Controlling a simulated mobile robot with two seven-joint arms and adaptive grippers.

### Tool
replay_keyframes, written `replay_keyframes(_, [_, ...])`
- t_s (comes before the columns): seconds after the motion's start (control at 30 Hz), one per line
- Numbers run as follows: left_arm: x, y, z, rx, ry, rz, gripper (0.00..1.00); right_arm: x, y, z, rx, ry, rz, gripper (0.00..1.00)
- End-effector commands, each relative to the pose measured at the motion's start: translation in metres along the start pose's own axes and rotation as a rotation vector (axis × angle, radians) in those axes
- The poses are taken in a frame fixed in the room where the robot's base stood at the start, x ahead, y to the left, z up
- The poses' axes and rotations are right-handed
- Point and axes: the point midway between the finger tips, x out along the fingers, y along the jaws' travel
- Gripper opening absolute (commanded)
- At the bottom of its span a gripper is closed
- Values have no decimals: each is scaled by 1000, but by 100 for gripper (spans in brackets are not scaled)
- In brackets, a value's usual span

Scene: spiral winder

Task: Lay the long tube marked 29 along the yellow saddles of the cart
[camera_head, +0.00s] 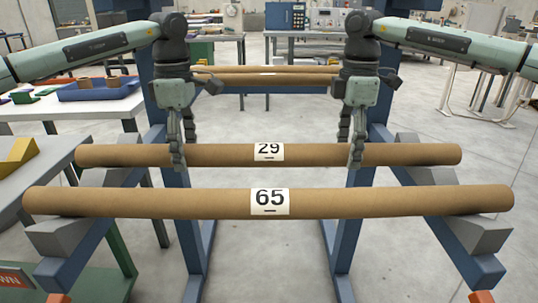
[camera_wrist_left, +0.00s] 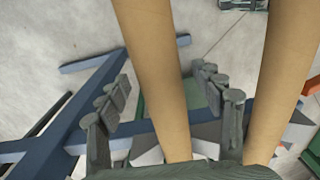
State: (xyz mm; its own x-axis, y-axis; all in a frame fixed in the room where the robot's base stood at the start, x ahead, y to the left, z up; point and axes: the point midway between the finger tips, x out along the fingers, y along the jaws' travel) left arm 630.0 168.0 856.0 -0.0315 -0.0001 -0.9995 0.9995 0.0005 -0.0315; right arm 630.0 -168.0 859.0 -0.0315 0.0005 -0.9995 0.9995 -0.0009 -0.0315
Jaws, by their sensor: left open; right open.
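The long brown tube marked 29 (camera_head: 310,154) lies level across grey rests on the blue rack, behind a thicker-looking tube marked 65 (camera_head: 350,203). My left gripper (camera_head: 182,148) points down, open, at the left part of tube 29, one finger on its near side. In the left wrist view, tube 29 (camera_wrist_left: 156,75) passes between the open fingers of the left gripper (camera_wrist_left: 162,100), with a gap visible on each side. My right gripper (camera_head: 351,148) is open and straddles tube 29 right of the label.
Tube 65 also runs close beside the left gripper in the wrist view (camera_wrist_left: 284,75). More tubes (camera_head: 280,78) lie farther back between blue posts. A white table (camera_head: 75,107) with a blue tray and a yellow block (camera_head: 16,155) stand at left. Floor shows beyond the rack.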

Motion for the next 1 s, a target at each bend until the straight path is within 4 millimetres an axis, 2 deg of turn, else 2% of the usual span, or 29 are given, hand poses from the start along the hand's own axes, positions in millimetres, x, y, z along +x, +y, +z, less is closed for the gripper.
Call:
replay_keyframes(0.13, [0, 0, 0, 0, 0, 0, 67, 0, 0, 0, 0, 0, 0, 67])
replay_keyframes(0.63, [0, 0, 0, 1, 0, 0, 5, 0, 0, 0, -1, 0, 0, 5])
replay_keyframes(1.0, [-6, 0, 0, 1, 0, 0, 3, -6, 0, 0, -1, 0, 0, 3])
